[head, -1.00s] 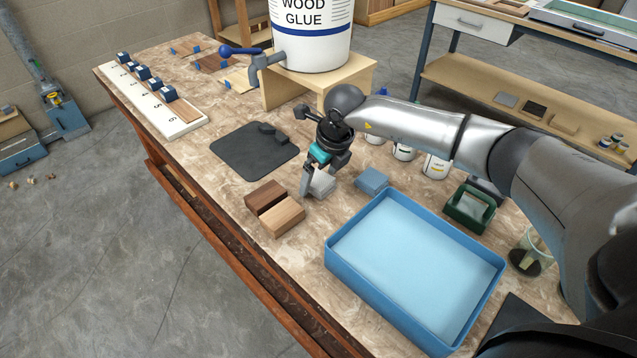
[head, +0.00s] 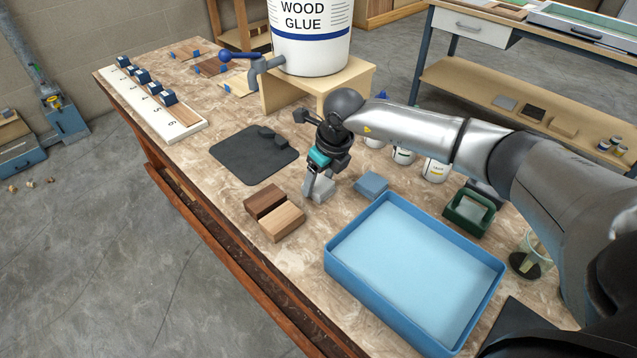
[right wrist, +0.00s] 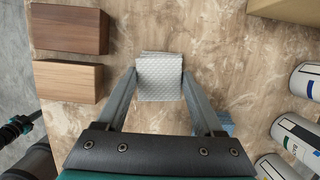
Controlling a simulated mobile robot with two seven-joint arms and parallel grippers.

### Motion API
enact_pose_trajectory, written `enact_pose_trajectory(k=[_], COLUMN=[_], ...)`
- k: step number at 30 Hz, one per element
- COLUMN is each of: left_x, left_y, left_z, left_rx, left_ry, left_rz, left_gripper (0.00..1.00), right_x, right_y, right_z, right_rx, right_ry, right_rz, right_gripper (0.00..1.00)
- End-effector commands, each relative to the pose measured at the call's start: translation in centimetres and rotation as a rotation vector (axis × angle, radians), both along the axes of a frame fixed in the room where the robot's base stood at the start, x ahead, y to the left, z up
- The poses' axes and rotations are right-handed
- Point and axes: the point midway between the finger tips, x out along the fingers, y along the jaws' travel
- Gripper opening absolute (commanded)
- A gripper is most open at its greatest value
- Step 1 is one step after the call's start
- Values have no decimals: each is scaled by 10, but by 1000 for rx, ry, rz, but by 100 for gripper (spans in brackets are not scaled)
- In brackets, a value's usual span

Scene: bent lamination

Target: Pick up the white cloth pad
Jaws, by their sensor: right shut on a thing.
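The white cloth pad (right wrist: 160,77) is a small, pale, dimpled folded square. It sits between the two fingertips of my right gripper (right wrist: 158,82) in the right wrist view, with both fingers against its sides. In the head view my right gripper (head: 317,185) points down at the pad (head: 323,190), and its finger hides part of it. The pad is at or very near the table top; I cannot tell whether it touches. My left gripper is not in view; a dark arm part shows at the left edge of the right wrist view.
Two wood blocks, dark (head: 265,200) and light (head: 283,222), lie left of the pad. A blue sponge-like block (head: 371,184) lies right of it. A blue tray (head: 338,272) stands in front. A black mat (head: 245,160), glue bucket on its stand (head: 318,90) and bottles (head: 435,169) are nearby.

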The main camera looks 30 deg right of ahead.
Motion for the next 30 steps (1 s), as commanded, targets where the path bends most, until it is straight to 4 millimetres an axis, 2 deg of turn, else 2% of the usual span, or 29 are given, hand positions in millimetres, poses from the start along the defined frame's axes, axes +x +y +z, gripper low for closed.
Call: enact_pose_trajectory(k=[5,11,24,30], left_x=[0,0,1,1], left_y=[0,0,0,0], left_z=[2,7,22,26], left_rx=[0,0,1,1], left_ry=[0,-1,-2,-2], left_rz=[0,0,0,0], left_gripper=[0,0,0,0], right_x=[1,1,1,0], right_y=[0,0,0,0], right_z=[8,34,140,176], right_rx=[0,1,1,1], right_ry=[-3,-3,-5,-3], right_rz=[0,1,0,1], right_gripper=[17,17,16,16])
